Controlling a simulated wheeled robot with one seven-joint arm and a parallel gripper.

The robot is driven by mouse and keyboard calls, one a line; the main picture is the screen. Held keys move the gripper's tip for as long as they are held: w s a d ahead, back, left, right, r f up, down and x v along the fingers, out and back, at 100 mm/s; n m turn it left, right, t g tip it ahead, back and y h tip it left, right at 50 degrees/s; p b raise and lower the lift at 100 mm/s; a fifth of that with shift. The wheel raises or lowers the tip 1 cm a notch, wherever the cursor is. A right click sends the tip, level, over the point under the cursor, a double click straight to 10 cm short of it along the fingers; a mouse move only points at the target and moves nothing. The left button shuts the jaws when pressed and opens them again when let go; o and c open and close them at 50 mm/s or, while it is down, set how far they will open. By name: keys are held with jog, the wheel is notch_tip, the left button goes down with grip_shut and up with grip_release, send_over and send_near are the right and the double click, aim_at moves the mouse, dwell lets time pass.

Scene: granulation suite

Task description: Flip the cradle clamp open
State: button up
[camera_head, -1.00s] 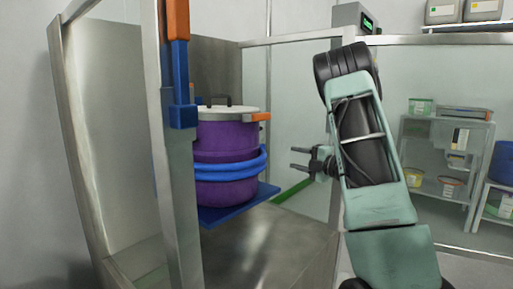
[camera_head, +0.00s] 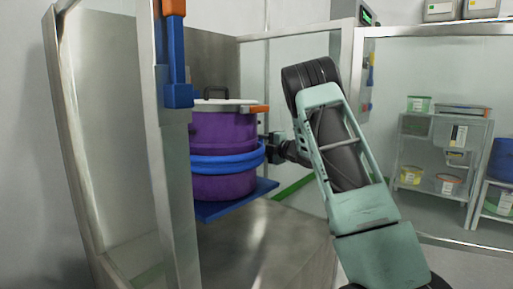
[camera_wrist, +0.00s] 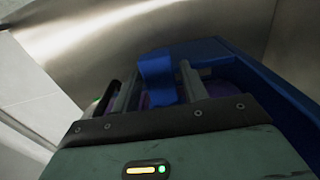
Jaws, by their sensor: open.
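The purple drum (camera_head: 222,130) stands on a blue plate (camera_head: 238,203) inside the steel frame, with a blue band (camera_head: 212,165) around its middle, which looks like the cradle clamp. My gripper (camera_head: 269,144) is at the right side of the drum, close to the band's right end; its fingertips are partly hidden there. In the wrist view my open gripper (camera_wrist: 161,70) has a blue tab (camera_wrist: 157,78) between its two fingers. I cannot tell whether the fingers touch it. Purple drum surface shows behind the fingers.
An orange-ended handle (camera_head: 255,109) juts right from the drum's rim, above my gripper. A steel post (camera_head: 176,200) with a blue and orange bar (camera_head: 178,60) stands front left of the drum. Shelves (camera_head: 440,155) with tubs stand far right, behind glass.

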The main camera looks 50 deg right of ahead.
jog(key=shift+w, duration=0.8)
grip_shut()
